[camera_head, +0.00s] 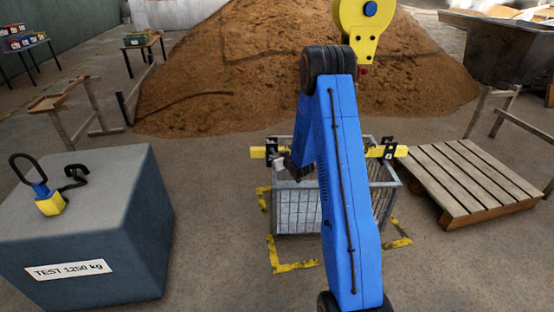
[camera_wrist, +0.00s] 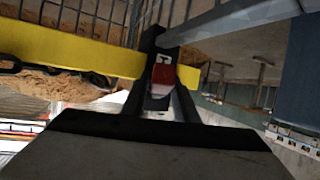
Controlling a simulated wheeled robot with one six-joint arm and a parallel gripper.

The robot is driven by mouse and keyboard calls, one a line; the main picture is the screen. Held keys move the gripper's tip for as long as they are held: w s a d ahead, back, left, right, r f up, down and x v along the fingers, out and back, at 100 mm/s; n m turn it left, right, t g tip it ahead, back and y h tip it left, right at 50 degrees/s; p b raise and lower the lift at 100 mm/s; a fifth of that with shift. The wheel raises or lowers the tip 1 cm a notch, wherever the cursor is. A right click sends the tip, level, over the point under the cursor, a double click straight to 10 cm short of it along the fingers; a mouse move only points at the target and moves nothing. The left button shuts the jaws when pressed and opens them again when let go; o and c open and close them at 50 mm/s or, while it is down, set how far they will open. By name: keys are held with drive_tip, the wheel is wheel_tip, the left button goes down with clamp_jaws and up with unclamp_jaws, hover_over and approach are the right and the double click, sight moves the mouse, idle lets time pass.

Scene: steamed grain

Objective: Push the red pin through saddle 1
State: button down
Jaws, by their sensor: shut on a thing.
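The red pin (camera_wrist: 163,76), with a pale mark on its end, shows in the wrist view between the dark fingers of my gripper (camera_wrist: 165,96), which is shut on it. The pin's front lies close against a black saddle (camera_wrist: 150,42) on the yellow beam (camera_wrist: 70,48). I cannot tell how deep it sits in the saddle, as its far end is hidden. In the head view my gripper (camera_head: 283,163) is at the left black saddle (camera_head: 272,148), partly hidden by my blue arm. A second black saddle (camera_head: 388,149) is on the right. No saddle number is readable.
A wire-mesh crate (camera_head: 297,207) stands under the beam, inside yellow floor markings. A yellow hook block (camera_head: 364,30) hangs above. A grey test weight (camera_head: 85,235) stands left, a wooden pallet (camera_head: 470,180) right. A grain heap (camera_head: 230,70) fills the back.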

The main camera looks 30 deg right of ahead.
drive_tip(key=shift+w+r, duration=0.4)
drive_tip(key=shift+r, duration=0.3)
drive_tip(key=c, duration=1.3)
unclamp_jaws()
drive_tip(key=shift+c, duration=0.2)
drive_tip(key=shift+d, duration=0.15)
drive_tip(key=shift+s, duration=0.15)
